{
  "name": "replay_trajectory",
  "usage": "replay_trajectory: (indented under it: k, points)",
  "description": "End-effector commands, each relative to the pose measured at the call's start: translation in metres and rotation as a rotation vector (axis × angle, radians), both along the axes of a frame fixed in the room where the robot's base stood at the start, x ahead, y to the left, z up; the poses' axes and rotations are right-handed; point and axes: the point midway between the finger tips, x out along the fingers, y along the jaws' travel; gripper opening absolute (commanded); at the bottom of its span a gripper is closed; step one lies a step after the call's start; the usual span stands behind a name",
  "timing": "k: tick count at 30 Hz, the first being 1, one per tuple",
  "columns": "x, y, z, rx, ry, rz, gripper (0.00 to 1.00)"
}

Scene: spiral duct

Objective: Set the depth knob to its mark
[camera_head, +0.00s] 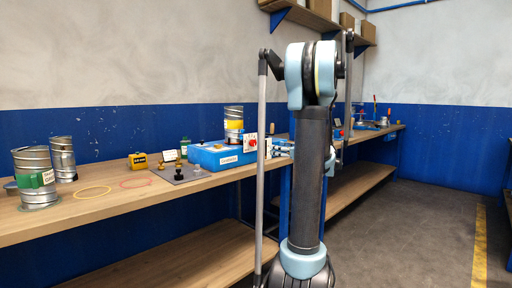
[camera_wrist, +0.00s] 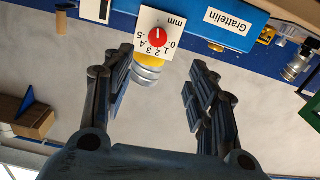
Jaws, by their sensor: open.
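The depth knob (camera_wrist: 159,37) is a small red knob on a white dial plate (camera_wrist: 148,22) numbered 0 to 5 with "mm". The wrist view is upside down. A short pale line shows on the knob; which number it points to is too small to tell. The plate stands at the end of the blue machine (camera_wrist: 225,22) labelled "Grattelin". In the head view the red knob (camera_head: 253,143) is just left of my arm.
A metal can with a yellow band (camera_head: 233,124) stands by the dial. Other cans (camera_head: 38,178), a yellow counter (camera_head: 138,160), rings (camera_head: 92,192) and a grey plate with knobs (camera_head: 180,174) lie on the wooden bench (camera_head: 130,203). The floor (camera_head: 410,225) to the right is clear.

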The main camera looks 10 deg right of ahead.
Motion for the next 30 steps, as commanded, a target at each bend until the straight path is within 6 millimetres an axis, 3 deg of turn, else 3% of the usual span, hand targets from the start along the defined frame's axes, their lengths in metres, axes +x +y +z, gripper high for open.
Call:
replay_trajectory:
  k: [7, 30]
  points:
    - [0.016, 0.006, 0.001, 0.001, -0.015, -0.003, 0.53]
    - [0.121, 0.083, 0.001, 0.001, -0.013, -0.002, 0.53]
